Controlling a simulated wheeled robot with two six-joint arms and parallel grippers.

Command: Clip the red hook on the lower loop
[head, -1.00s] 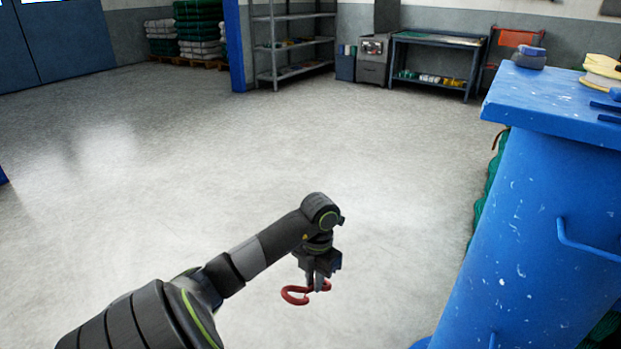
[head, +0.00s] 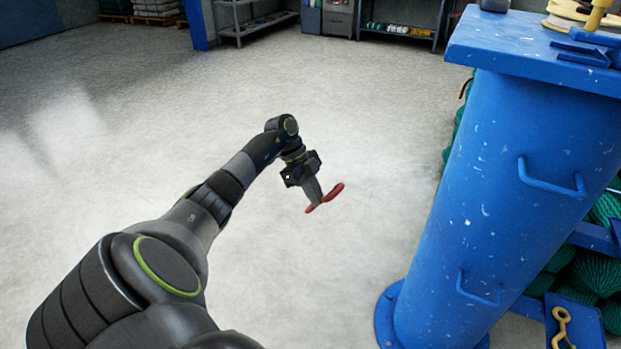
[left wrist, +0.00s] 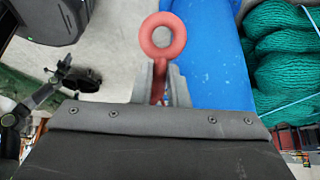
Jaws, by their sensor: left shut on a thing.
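The red hook (head: 334,193) is in my left gripper (head: 314,192), which is shut on it in mid-air over the floor, left of the blue post. In the left wrist view the hook's round red eye (left wrist: 148,37) sticks out beyond the fingers (left wrist: 160,85), with the post behind it. The fingers hide part of the hook. Two blue loops stand out from the post: an upper loop (head: 552,190) and the lower loop (head: 479,298). The hook is apart from both. My right gripper is not in the head view; a dark arm-like part at left in the left wrist view is unclear.
The blue post (head: 470,220) has a flat top (head: 500,45) holding a yellow spool (head: 575,24) and tools. Green nets (head: 598,272) lie behind it at right. A yellow hook (head: 562,325) is on a blue plate at lower right. The floor (head: 380,120) left of the post is clear.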

